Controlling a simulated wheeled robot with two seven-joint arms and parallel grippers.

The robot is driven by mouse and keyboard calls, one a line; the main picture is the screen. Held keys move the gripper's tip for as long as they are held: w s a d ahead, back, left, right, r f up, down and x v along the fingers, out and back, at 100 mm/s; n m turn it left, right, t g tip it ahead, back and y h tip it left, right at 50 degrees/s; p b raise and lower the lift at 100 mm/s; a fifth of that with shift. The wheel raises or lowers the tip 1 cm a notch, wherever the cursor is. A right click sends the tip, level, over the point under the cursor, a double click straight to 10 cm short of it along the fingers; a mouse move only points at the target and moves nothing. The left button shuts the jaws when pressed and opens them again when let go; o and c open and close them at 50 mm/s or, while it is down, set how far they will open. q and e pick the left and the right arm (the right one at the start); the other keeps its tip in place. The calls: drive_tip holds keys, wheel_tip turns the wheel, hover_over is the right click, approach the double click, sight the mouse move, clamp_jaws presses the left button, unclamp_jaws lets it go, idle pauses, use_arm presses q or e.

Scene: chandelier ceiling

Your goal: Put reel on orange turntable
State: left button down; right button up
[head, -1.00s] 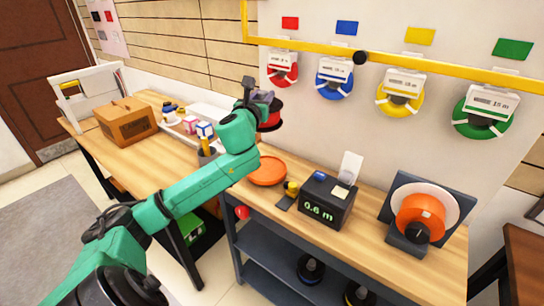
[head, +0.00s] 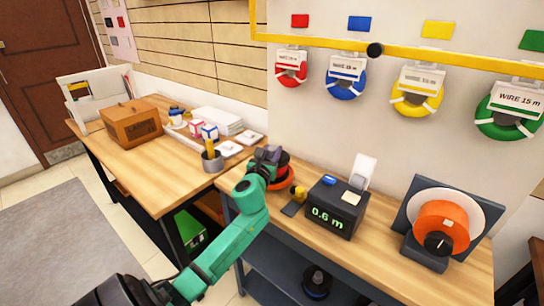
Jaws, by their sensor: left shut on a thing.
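My left gripper (head: 268,157) reaches in over the workbench and is shut on a red and black reel (head: 283,163), which is partly hidden behind the gripper. The orange turntable (head: 285,184) lies on the bench directly below the reel, and only part of its rim shows. The reel is over or on the turntable; I cannot tell whether they touch. My right gripper is out of view.
A black meter box (head: 336,208) reading 0.6 m stands right of the turntable, with a small yellow and dark device (head: 297,193) between. An orange spool on a stand (head: 441,229) is further right. Several wire coils hang on the wall, including a blue one (head: 346,80).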

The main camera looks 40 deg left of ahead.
use_arm(q)
drive_tip(key=shift+w+a+f, duration=0.1)
drive_tip(key=shift+w, duration=0.1)
drive_tip(key=c, duration=0.5)
unclamp_jaws()
drive_tip(key=shift+s, duration=0.1)
drive_tip(key=v, duration=1.2)
